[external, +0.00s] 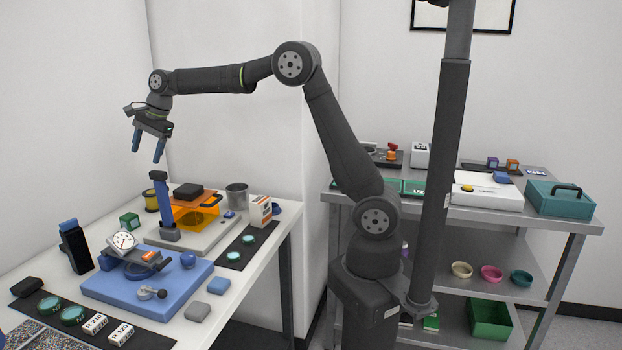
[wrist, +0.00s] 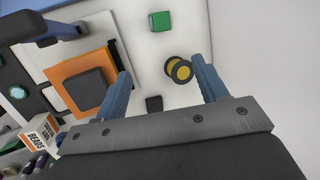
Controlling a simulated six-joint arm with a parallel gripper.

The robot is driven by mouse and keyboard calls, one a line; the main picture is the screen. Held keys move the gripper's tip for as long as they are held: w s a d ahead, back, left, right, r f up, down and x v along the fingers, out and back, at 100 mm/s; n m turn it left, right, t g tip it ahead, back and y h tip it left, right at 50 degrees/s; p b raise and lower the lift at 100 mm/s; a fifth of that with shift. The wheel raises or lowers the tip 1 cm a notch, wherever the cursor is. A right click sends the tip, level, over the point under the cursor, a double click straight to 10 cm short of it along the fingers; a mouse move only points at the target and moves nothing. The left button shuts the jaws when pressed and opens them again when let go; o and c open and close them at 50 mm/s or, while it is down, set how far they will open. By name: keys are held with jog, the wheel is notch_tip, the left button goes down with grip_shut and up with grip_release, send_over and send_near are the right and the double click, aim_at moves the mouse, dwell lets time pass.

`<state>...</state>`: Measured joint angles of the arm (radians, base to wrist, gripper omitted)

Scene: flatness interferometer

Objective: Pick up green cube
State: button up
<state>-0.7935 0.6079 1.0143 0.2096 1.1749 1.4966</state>
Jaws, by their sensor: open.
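The green cube (external: 129,221) sits on the white table in the external view, just behind the dial gauge on the blue plate. It also shows in the wrist view (wrist: 160,21), near the top, with clear table around it. My gripper (external: 146,158) is open and empty, in the air above the back of the table. In the wrist view its two blue fingers (wrist: 160,85) stand wide apart, and the cube lies beyond their tips.
A yellow spool (wrist: 179,71) stands near the right finger in the wrist view. The orange-covered instrument (external: 195,215) with a blue post is right of the cube. A black upright holder (external: 77,252) is at its left. A blue plate (external: 125,287) lies in front.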

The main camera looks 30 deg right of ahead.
jog(key=m+g+h, duration=0.1)
jog(key=h, duration=0.3)
send_over(128, 216)
notch_tip(128, 216, down, 15)
jog(key=shift+w+d+r, duration=0.15)
jog(key=shift+f+m, duration=0.3)
jog(key=shift+f, duration=0.3)
notch_tip(128, 216, down, 7)
jog(key=shift+f, duration=0.1)
jog(key=shift+c, duration=0.3)
jog(key=c, duration=1.1)
